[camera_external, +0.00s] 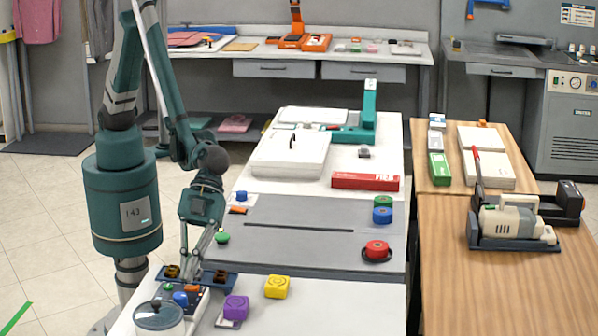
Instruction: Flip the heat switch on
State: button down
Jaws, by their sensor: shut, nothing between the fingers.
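My gripper (195,268) is at the left front of the white table, pointing down, with its fingers shut and empty. Its fingertips are close to a small dark bar with two brown knobs (172,271). Just in front is a small control box (184,298) with orange and blue parts on top. I cannot make out a label, so I cannot tell which part is the heat switch or its position. Whether the fingertips touch anything is also unclear.
A clear-lidded round pot (158,316) stands in front of the box. A purple block (236,307) and a yellow block (277,287) lie to its right. A grey slotted board (300,236) lies behind, with a red knob (377,249) at its right.

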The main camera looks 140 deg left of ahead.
jog(key=shift+w+a+r, duration=0.15)
jog(key=shift+w+a, duration=0.25)
jog(key=shift+r, duration=0.1)
dwell(0.3)
jog(key=shift+r+p, duration=0.35)
jog(key=shift+r, duration=0.5)
notch_tip(320, 180, up, 2)
jog(key=shift+s+d+r+p, duration=0.15)
jog(key=shift+p, duration=0.35)
jog(key=s+d+p+v, duration=0.1)
jog(key=v, duration=0.8)
jog(key=shift+s+a+r, duration=0.2)
jog(key=shift+s, duration=0.15)
jog(key=shift+r, duration=0.1)
